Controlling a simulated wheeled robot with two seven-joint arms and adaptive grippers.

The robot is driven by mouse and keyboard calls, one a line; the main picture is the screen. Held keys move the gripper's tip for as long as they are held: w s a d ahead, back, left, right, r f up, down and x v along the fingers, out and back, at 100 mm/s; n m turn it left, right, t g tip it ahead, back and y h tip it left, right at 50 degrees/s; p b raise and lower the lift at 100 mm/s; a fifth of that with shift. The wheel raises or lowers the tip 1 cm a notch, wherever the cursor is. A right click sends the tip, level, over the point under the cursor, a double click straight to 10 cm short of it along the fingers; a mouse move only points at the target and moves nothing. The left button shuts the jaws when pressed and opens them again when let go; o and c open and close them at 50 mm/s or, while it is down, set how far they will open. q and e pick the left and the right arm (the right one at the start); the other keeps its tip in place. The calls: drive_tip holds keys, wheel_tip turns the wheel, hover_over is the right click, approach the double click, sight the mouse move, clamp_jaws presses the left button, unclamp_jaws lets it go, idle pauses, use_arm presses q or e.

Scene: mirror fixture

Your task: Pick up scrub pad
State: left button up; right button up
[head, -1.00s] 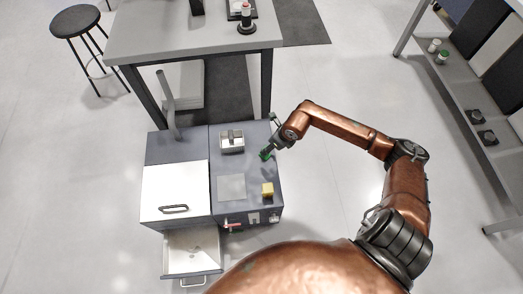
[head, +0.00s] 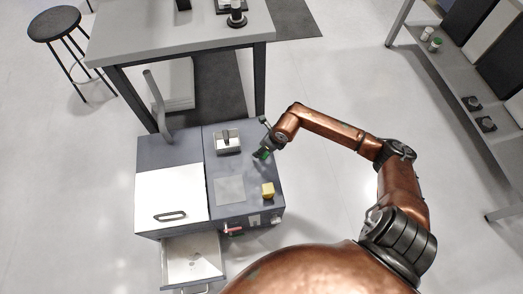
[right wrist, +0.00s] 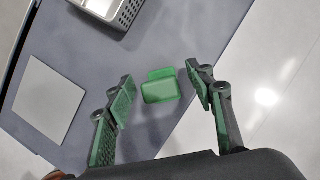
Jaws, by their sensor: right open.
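A small green pad (right wrist: 160,88), which looks like the scrub pad, lies on the grey cabinet top in the right wrist view, with a raised part along its far side. My right gripper (right wrist: 159,92) is open, with one green-lined finger on each side of the pad and a gap to both. In the head view my right gripper (head: 265,151) is at the right edge of the cabinet top. The green there is too small to tell pad from finger lining. My left gripper is not in view.
The grey cabinet (head: 242,170) carries a metal basket (head: 228,141), a pale square plate (head: 230,190) and a yellow block (head: 267,190). An open drawer (head: 192,262) sticks out at its front. A table (head: 180,40) stands behind.

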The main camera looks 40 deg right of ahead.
drive_tip(key=shift+r, duration=0.1)
drive_tip(key=shift+c, duration=0.5)
clamp_jaws()
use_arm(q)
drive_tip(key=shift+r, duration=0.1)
use_arm(e)
drive_tip(key=shift+r, duration=0.1)
